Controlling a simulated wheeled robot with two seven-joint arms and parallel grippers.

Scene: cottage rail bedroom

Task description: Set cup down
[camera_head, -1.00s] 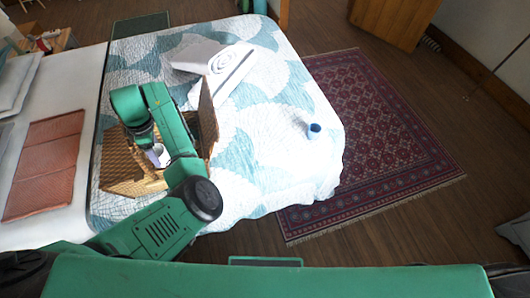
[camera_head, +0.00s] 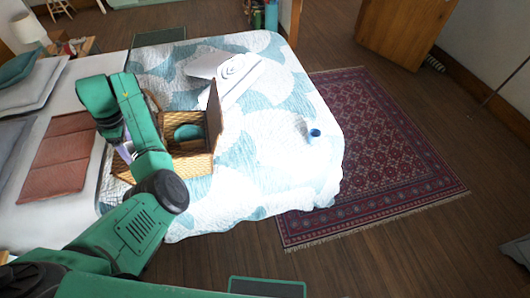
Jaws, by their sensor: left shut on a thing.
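My left gripper (camera_head: 127,143) is at the left end of the open wicker basket on the bed, mostly hidden behind my own green arm. It is shut on a pale lavender thing (camera_head: 123,153), which looks like the cup; only a little of it shows. I cannot tell whether it touches anything below. The wicker basket (camera_head: 193,165) has its lid raised on the right side, and a teal item (camera_head: 187,132) lies inside it. A small blue cup (camera_head: 313,135) stands apart near the bed's right edge. My right gripper is not in view.
The bed has a teal and white patterned quilt (camera_head: 260,165), with free room right of the basket. Folded white cloths (camera_head: 235,75) lie behind it. A reddish-brown folded cloth (camera_head: 62,155) and pillows (camera_head: 35,85) lie left. A red rug (camera_head: 385,155) covers the floor at right.

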